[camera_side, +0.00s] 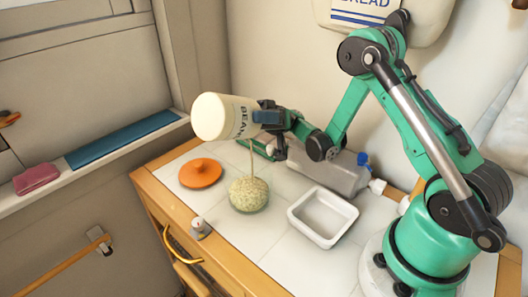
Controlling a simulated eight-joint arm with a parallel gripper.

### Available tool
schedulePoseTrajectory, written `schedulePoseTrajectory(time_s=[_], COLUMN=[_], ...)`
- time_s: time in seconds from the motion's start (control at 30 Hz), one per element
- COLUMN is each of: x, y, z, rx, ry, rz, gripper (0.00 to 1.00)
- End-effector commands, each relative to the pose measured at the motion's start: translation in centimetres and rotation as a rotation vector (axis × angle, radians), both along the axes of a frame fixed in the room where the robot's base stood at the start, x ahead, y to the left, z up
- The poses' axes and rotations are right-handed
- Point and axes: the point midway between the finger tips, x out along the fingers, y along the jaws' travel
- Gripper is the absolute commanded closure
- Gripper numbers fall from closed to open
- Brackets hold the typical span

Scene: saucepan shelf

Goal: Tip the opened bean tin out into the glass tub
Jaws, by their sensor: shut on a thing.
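The bean tin (222,117), cream with dark "BEANS" lettering, is held up on its side above the worktop. My gripper (268,116) is shut on the tin at its right end. A round, pale green speckled thing (248,194) stands below it; it looks like the glass tub filled with beans, but I cannot be sure. A thin pale strand (251,160) hangs between the tin and this round thing; I cannot tell whether it is falling contents. The tin's open mouth cannot be made out.
An orange lid-like disc (201,173) lies left of the round thing. An empty white tray (322,217) stands to its right. A grey bottle-like container (327,170) with a blue cap lies behind. A small grey knob-topped item (199,227) is near the front edge.

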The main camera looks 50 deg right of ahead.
Motion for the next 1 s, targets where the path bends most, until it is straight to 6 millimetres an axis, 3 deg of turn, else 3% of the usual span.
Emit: schedulePoseTrajectory(time_s=[0.47, 0.53, 0.63, 1.0], x=[0.0, 0.0, 0.0, -0.1], y=[-0.1, 0.0, 0.6, 1.1], z=[1.0, 0.0, -4.0, -5.2], rx=[0.054, 0.003, -0.203, -0.363], ry=[0.001, 0.0, -0.006, -0.012], rz=[0.001, 0.0, 0.002, 0.001], gripper=[0.82, 0.82, 0.82, 0.82])
